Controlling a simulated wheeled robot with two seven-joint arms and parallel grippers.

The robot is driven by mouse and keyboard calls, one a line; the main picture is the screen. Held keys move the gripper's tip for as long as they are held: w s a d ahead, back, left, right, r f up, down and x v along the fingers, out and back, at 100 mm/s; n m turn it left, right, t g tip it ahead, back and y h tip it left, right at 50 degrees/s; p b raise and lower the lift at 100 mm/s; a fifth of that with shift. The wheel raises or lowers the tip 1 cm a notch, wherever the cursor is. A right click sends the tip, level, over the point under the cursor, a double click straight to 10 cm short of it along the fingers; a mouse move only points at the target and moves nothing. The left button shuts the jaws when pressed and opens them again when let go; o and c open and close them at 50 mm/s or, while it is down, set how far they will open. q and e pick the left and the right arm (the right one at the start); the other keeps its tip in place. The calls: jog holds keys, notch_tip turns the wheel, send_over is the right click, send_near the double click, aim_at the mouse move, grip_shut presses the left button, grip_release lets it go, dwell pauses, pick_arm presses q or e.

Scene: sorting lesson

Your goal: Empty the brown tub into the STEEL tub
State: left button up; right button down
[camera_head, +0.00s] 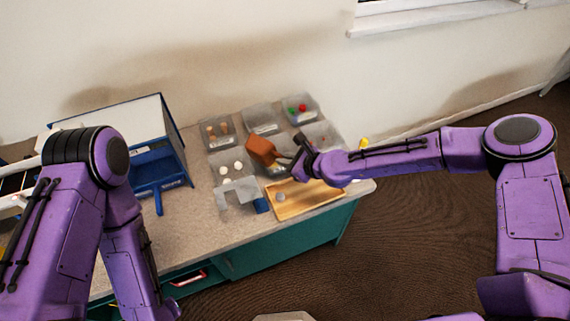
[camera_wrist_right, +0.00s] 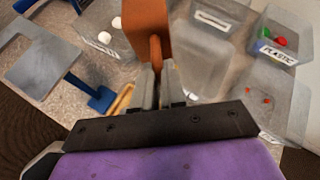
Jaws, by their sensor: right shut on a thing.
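The brown tub (camera_head: 262,149) is held in the air, tilted, above the clear tubs. My right gripper (camera_head: 297,155) is shut on its handle (camera_wrist_right: 155,52). The brown tub's body (camera_wrist_right: 147,20) also shows in the right wrist view; its inside is hidden. Several clear tubs stand on the table. One tub's label reads PLASTIC (camera_wrist_right: 278,53), with red and green pieces inside. A clear tub (camera_wrist_right: 195,65) lies below the brown tub, partly hidden. The back middle tub (camera_head: 261,121) looks empty; its label is too blurred to read. I cannot tell which tub is STEEL. My left gripper is out of view.
A tub with two white balls (camera_head: 231,169) and one with tan pieces (camera_head: 218,130) stand left. A right tub (camera_wrist_right: 265,95) holds small red bits. A wooden tray (camera_head: 317,204) with a grey piece lies at the front. A blue-and-white box (camera_head: 120,130) stands left.

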jog(key=shift+w+d+f+m+g+y+b, duration=0.15)
jog(key=shift+w+d+m+g+y+b, duration=0.5)
jog(key=shift+m+y+b, duration=0.45)
jog(key=shift+w+d+f+m+g+y+b, duration=0.2)
jog(key=shift+w+d+m+g+y+b, duration=0.6)
jog(key=shift+b, duration=0.45)
jog(key=shift+w+d+f+m+g+y+b, duration=0.15)
jog(key=shift+w+d+m+g+y+b, duration=0.3)
jog(key=shift+m+y+b, duration=0.55)
jog(key=shift+d+h, duration=0.1)
jog(key=shift+h, duration=0.2)
